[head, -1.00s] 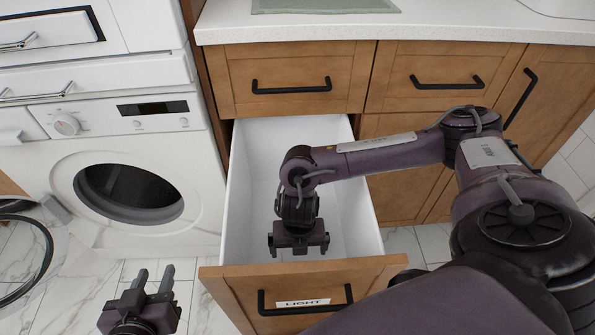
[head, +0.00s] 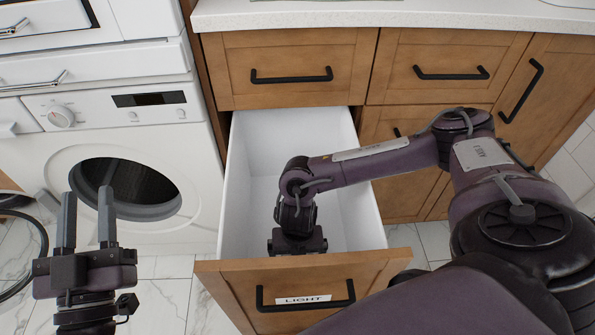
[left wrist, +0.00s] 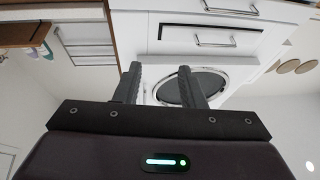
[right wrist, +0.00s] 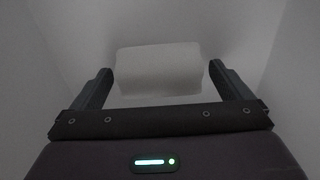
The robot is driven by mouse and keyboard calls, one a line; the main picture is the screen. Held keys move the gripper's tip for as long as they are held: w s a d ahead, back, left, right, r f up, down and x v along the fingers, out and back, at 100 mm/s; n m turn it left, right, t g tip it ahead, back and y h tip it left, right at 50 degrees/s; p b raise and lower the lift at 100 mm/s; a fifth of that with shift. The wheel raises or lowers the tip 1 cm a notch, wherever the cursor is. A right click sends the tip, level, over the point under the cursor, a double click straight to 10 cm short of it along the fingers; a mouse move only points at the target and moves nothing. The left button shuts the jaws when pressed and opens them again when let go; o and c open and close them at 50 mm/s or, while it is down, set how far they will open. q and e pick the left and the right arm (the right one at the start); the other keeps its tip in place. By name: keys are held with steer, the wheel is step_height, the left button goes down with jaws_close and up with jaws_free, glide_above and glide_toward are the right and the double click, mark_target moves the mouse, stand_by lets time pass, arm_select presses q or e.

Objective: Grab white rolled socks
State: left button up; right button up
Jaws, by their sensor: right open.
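The white rolled socks (right wrist: 159,70) show in the right wrist view as a pale, rounded bundle against the drawer's inside. My right gripper (right wrist: 160,88) is open, with one finger on each side of the bundle; I cannot tell whether they touch it. In the head view my right gripper reaches down into the open drawer (head: 368,205), its fingers hidden, and the socks are hidden there too. My left gripper (head: 88,220) is raised in front of the washing machine, fingers pointing up, apart and empty; it also shows in the left wrist view (left wrist: 160,85).
The drawer front (head: 215,285) bears a LIGHT label and a black handle. A white washing machine (head: 190,150) stands at left. Closed wooden drawers (head: 290,50) and a pale countertop (head: 400,17) are above. The drawer's white walls stand close around my right gripper.

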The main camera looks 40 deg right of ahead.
steer(key=shift+f, duration=0.15)
steer(key=c, duration=1.1)
steer(key=shift+o, duration=0.2)
